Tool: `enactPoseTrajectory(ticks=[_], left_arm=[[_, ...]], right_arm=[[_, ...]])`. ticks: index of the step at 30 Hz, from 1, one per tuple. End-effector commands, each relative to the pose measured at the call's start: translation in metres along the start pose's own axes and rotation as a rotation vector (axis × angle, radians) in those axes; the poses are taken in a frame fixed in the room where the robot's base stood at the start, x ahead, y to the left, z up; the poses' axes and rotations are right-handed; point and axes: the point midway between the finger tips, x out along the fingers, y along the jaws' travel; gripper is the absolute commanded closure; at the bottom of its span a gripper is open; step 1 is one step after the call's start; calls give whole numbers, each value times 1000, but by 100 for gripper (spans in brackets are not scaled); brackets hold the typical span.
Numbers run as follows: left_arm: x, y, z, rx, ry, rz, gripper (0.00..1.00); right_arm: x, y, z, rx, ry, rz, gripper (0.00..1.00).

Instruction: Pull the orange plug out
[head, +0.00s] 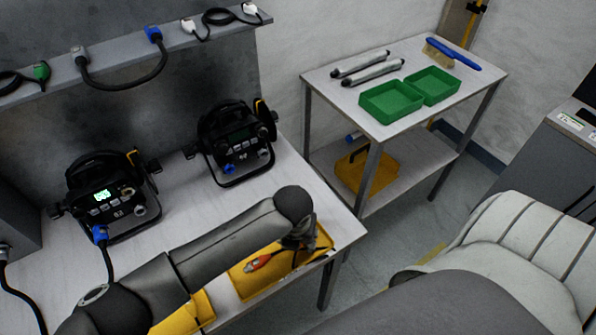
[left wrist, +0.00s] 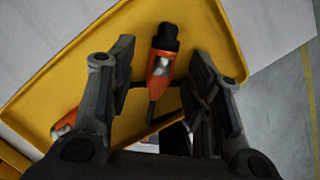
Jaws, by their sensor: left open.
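A yellow tray (head: 248,284) lies at the front right of the workbench. An orange-and-black piece with a metal part (left wrist: 160,66), which looks like the orange plug, is over or in this tray, between my left gripper's fingers. My left gripper (head: 298,246) is open above the tray; the fingers (left wrist: 162,50) stand apart on both sides of the piece, with gaps visible. A second orange part (left wrist: 66,122) shows left of the left finger. Another view of orange (head: 260,262) shows in the tray. Whether the plug is joined to anything I cannot tell. My right gripper is not seen.
A shelf (head: 118,62) above holds cables. A side table (head: 400,108) with green trays (head: 391,101) stands right, past a floor gap.

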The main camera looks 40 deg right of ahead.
Motion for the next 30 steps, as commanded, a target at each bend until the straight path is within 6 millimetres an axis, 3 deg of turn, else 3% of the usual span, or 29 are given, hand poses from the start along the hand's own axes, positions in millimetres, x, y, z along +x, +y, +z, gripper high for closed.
enactPoseTrajectory(ticks=[8,21,30], left_arm=[[-9,0,1,0,-1,0,54],[-92,0,1,2,-4,1,54],[-120,0,0,0,0,0,54]], right_arm=[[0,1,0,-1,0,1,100],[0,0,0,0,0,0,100],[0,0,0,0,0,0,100]])
